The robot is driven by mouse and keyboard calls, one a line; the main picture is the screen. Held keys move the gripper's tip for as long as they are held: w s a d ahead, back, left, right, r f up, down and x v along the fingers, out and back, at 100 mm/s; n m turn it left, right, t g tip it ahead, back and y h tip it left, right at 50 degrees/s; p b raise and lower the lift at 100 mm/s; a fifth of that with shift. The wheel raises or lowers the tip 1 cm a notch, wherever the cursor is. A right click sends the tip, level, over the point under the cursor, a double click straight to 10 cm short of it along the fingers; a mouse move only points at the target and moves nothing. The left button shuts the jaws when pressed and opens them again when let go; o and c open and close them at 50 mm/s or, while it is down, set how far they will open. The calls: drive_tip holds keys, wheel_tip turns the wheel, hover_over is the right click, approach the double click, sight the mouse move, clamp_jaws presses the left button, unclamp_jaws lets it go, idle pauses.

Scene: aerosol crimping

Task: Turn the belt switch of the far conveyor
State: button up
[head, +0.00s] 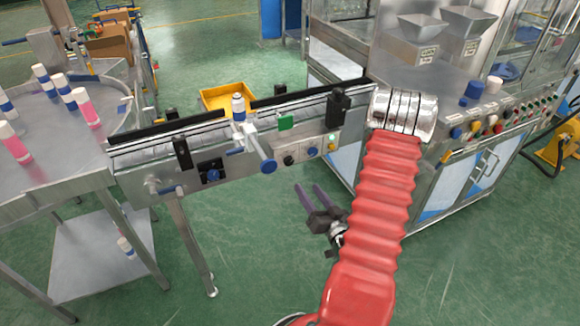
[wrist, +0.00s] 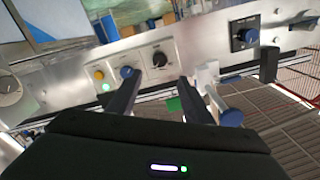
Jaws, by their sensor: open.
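The conveyor (head: 150,152) runs from the round steel table to the machine. Its front panel (head: 302,152) carries a black knob (head: 288,160), a blue knob (head: 312,152), and green and yellow buttons. The wrist view shows the blue knob (wrist: 126,72) near the left finger and the black knob (wrist: 158,58) beyond the gap. A separate black plate with a blue rotary knob (head: 212,173) is further left on the conveyor; it also shows in the wrist view (wrist: 247,36). The labels are unreadable, so I cannot tell which is the belt switch. My gripper (head: 309,188) is open and empty, below the panel.
A blue-ended rod (head: 262,155) on a white bracket juts from the conveyor front, right of my fingers in the wrist view (wrist: 224,108). The steel machine (head: 440,150) is at the right.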

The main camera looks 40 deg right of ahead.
sight(290, 163)
drive_tip(key=shift+w, duration=0.15)
drive_tip(key=x, duration=1.3)
drive_tip(key=shift+w+d+f, duration=0.1)
drive_tip(key=shift+w+d, duration=0.05)
drive_tip(key=shift+w, duration=0.1)
